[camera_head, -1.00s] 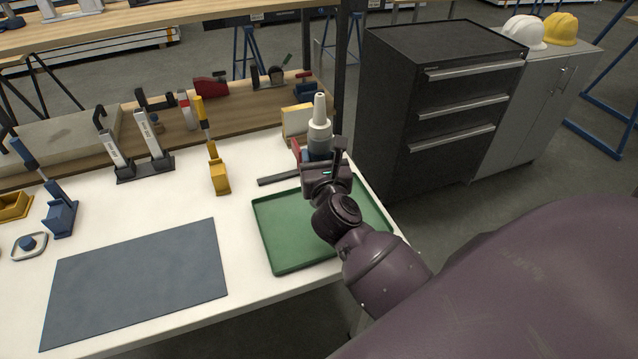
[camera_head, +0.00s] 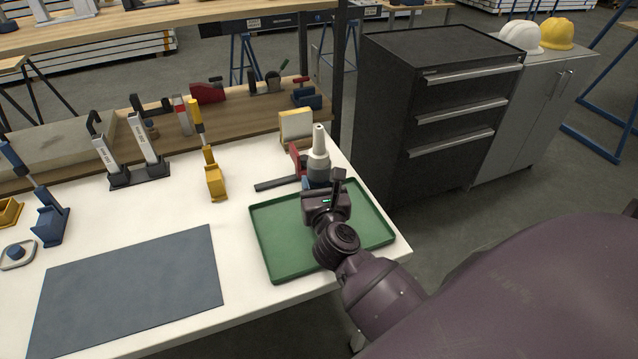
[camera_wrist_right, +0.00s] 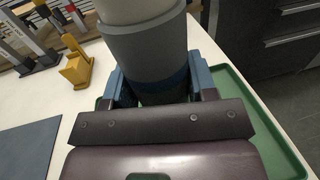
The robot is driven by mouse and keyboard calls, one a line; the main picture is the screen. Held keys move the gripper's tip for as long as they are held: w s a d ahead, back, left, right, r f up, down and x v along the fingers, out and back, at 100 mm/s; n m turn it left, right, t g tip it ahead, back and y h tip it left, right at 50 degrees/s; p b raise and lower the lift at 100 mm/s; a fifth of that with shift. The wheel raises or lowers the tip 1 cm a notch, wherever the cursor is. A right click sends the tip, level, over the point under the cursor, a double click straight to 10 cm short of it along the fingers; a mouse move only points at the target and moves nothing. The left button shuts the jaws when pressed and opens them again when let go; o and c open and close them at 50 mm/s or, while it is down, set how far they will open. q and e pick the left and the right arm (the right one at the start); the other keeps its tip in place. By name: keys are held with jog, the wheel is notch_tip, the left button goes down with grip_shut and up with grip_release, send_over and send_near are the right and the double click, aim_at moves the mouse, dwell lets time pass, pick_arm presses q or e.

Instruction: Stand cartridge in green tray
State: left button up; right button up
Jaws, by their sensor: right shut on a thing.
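The cartridge (camera_head: 318,160) is a grey cylinder with a pale, narrow nozzle on top. It is upright in my right gripper (camera_head: 319,183), at the far edge of the green tray (camera_head: 281,252) in the head view. In the right wrist view the cartridge (camera_wrist_right: 148,50) fills the space between the fingers, with a dark lower part. Its base is hidden, so I cannot tell whether it touches anything. The tray's bare floor shows left of my wrist, and its rim shows in the wrist view (camera_wrist_right: 262,125). My left gripper is not in view.
A black bar (camera_head: 275,184) and a red part (camera_head: 296,157) are just left of the cartridge. A cream block (camera_head: 296,126) stands behind. A yellow clamp (camera_head: 215,182) and a dark mat (camera_head: 130,285) are further left. A dark drawer cabinet (camera_head: 430,110) stands right of the table.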

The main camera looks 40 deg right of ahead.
jog(key=shift+f, duration=0.1)
jog(key=o, duration=1.2)
jog(key=shift+c, duration=0.2)
jog(key=shift+s+a, duration=0.1)
jog(key=shift+s, duration=0.05)
jog(key=b+v, duration=0.1)
jog(key=v, duration=1)
jog(key=shift+s+a, duration=0.15)
jog(key=shift+s, duration=0.15)
